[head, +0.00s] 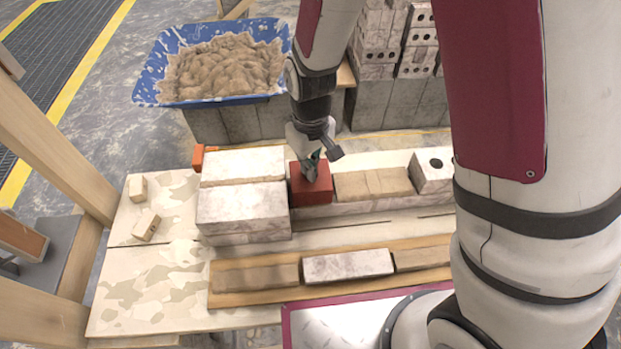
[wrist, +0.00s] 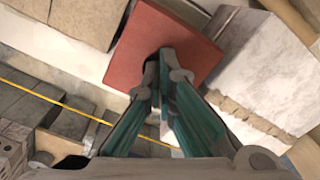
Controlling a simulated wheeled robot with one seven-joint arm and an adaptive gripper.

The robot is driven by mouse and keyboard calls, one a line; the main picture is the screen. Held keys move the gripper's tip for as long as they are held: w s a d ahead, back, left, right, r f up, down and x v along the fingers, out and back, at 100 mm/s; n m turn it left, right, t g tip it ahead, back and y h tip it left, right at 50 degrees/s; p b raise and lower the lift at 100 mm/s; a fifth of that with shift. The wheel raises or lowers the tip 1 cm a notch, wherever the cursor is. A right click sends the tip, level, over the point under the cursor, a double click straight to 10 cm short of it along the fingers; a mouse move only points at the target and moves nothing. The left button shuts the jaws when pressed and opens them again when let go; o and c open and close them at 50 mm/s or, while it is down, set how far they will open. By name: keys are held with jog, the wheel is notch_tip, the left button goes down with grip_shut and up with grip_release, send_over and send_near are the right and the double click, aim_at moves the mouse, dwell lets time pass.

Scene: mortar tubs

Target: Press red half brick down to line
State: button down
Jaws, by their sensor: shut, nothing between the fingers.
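The red half brick (head: 312,187) sits in the brick course, between a stack of whitish bricks (head: 243,205) on its left and tan bricks (head: 372,184) on its right. My gripper (head: 311,166) is above it, pointing down, with its fingers shut and nothing between them. In the wrist view the fingertips (wrist: 165,52) meet at the top face of the red half brick (wrist: 165,40) and appear to touch it. Part of that face is hidden behind the fingers. I cannot make out a line beside the brick.
A blue tub (head: 150,88) of mortar (head: 225,66) stands at the back left on grey blocks. A plank (head: 320,285) with several bricks lies in front. Small offcuts (head: 147,224) lie at the left of the board.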

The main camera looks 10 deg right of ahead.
jog(key=shift+r+p, duration=1.8)
jog(key=shift+r, duration=0.65)
jog(key=shift+r, duration=0.15)
jog(key=s+d+r+m+t+p, duration=0.1)
jog(key=s+d+r, duration=0.3)
jog(key=r, duration=0.5)
jog(key=s+d+r+m+t+p, duration=0.1)
jog(key=s+d+r+m, duration=0.1)
jog(key=s+d+r, duration=0.45)
jog(key=s+d+r+m+t+p, duration=0.1)
jog(key=s+r, duration=0.2)
jog(key=r, duration=0.7)
jog(key=s+d+r+m+t+p, duration=0.1)
jog(key=s+d+r+m, duration=0.1)
jog(key=s, duration=0.7)
notch_tip(320, 180, up, 2)
jog(key=shift+d+r+p, duration=0.15)
jog(key=shift+d+p, duration=0.15)
jog(key=shift+d, duration=0.2)
jog(key=shift+d, duration=0.1)
